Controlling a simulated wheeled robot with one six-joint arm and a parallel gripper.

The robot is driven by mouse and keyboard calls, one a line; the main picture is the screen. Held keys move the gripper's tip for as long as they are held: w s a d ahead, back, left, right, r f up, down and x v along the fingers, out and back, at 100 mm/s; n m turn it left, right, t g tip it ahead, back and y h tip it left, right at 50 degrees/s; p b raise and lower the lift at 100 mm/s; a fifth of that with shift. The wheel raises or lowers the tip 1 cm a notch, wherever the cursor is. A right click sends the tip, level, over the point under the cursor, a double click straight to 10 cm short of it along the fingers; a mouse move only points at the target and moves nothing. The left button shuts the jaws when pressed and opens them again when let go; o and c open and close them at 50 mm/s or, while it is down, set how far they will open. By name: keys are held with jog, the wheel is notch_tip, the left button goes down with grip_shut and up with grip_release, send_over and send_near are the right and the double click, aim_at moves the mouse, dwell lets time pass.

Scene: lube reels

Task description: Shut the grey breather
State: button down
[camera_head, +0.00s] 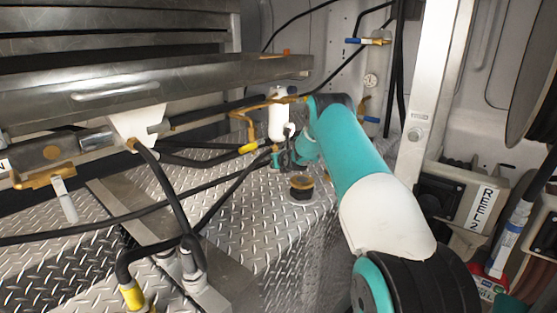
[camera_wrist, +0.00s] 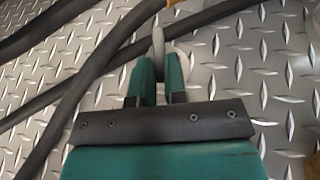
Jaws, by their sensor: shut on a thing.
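My gripper (camera_wrist: 160,62) is shut on a slim grey piece (camera_wrist: 158,40) that stands upright between its two teal fingers in the wrist view. This piece looks like the handle of the grey breather; the fingers hide its lower part. A white round part (camera_wrist: 183,52) sits right behind the right finger. In the head view my gripper (camera_head: 284,158) is low over the tread plate, just below a white cylinder (camera_head: 282,118) with brass pipework. The breather's body is too small and too covered there to make out.
Black hoses (camera_wrist: 75,85) run close along the left of my gripper, over the diamond tread plate (camera_head: 265,225). A brass-topped black cap (camera_head: 301,186) stands just right of my gripper. A yellow-ended hose fitting (camera_head: 133,296) is at front left. A white post (camera_head: 425,100) rises at right.

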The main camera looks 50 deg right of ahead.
jog(key=shift+w+r, duration=0.1)
jog(key=shift+r, duration=0.05)
jog(key=c, duration=1.2)
grip_release()
jog(key=shift+o, duration=0.2)
jog(key=b+v, duration=0.2)
jog(key=v, duration=1.5)
jog(key=shift+d, duration=0.1)
jog(key=shift+c, duration=0.4)
